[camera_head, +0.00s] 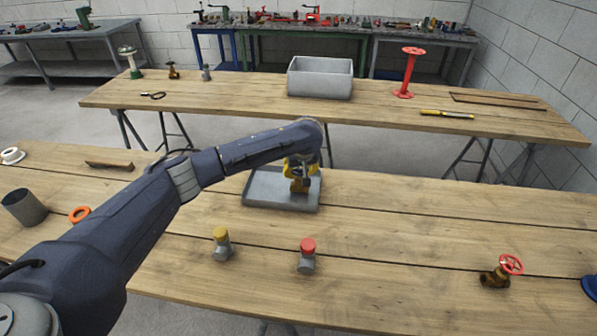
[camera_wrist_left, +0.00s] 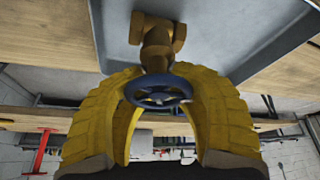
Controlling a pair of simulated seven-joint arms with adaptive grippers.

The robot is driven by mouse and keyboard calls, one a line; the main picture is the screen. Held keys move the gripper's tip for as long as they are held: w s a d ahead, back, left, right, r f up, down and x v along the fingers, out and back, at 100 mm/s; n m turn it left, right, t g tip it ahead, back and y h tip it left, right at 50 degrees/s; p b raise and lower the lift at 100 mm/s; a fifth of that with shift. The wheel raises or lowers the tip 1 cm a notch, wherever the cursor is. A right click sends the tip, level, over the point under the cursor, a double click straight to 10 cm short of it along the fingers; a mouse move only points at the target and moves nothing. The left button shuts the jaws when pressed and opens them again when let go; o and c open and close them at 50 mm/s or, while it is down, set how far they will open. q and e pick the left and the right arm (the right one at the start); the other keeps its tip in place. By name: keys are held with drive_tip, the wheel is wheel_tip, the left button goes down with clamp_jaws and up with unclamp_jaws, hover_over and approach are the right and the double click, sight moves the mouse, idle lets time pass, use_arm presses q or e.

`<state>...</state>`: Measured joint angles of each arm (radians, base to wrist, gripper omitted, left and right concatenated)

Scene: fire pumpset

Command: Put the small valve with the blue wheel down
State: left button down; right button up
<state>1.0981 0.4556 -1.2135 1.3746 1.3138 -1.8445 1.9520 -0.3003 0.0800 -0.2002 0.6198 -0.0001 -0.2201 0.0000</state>
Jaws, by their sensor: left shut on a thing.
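The small valve with the blue wheel shows in the left wrist view, with a brass body (camera_wrist_left: 157,42) and a dark blue handwheel (camera_wrist_left: 158,92). My left gripper (camera_head: 300,183) has its yellow fingers shut around the blue wheel. The brass body points away from the fingers, over the grey tray (camera_head: 262,204) on the near table. The tray also shows in the left wrist view (camera_wrist_left: 225,25). I cannot tell whether the valve touches the tray floor. In the head view the fingers mostly hide the valve. My right gripper is not in view.
On the near table, a yellow-topped fitting (camera_head: 221,244) and a red-topped fitting (camera_head: 307,256) stand in front of the tray. A red-wheeled brass valve (camera_head: 502,272) is at the right. A grey bin (camera_head: 320,78) stands on the far table.

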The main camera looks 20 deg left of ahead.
use_arm(q)
drive_tip(key=c, duration=1.8)
unclamp_jaws()
drive_tip(key=shift+f, duration=0.1)
drive_tip(key=o, duration=0.8)
drive_tip(key=shift+r, duration=0.4)
drive_tip(key=v, duration=1.1)
drive_tip(key=shift+s+d+r, duration=0.1)
drive_tip(key=shift+s+r, duration=0.05)
drive_tip(key=shift+r, duration=0.1)
